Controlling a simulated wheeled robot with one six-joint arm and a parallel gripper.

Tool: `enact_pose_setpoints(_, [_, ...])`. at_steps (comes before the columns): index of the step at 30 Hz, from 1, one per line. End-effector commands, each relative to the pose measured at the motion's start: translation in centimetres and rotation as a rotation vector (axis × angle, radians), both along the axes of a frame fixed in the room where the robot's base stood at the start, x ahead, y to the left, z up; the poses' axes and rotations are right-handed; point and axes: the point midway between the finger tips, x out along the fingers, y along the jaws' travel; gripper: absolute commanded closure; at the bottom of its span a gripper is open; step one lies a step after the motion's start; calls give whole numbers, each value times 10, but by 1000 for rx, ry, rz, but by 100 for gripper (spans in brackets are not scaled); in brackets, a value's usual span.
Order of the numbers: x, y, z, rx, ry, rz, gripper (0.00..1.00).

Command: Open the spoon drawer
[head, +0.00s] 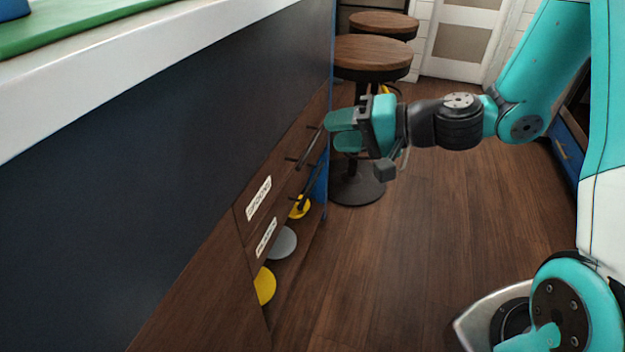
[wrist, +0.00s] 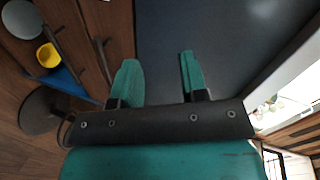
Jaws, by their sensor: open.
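The upper drawer front (head: 284,160) is dark wood and looks shut. Its white label (head: 259,198) seems to read "SPOONS", though it is small and tilted. Its dark bar handle (head: 312,148) stands out from the front; in the wrist view the handle (wrist: 103,61) lies just left of the left finger, outside the jaws. My gripper (head: 332,131) is open and empty, close to the handle in the head view. In the wrist view my gripper (wrist: 158,72) points at the dark blue panel (wrist: 205,30), with only panel between its fingers.
A lower drawer with its own label (head: 266,238) and handle (head: 310,187) is below. Yellow (head: 265,286) and grey (head: 283,242) discs show beneath. Wooden stools (head: 372,58) stand behind my gripper. The white counter edge (head: 150,72) overhangs above. The wooden floor (head: 440,220) is clear.

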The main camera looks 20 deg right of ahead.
Motion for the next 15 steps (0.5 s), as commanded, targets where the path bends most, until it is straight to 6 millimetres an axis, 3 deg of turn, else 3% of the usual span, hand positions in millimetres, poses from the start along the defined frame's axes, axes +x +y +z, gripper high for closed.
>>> enact_pose_setpoints(1, [11, -17, -47, 48, 13, -84, 60])
enact_pose_setpoints(6, [34, -64, -103, 167, 28, -310, 60])
enact_pose_setpoints(10, [42, -86, -125, 214, 37, -411, 60])
enact_pose_setpoints(15, [50, -92, -129, 232, 40, -451, 60])
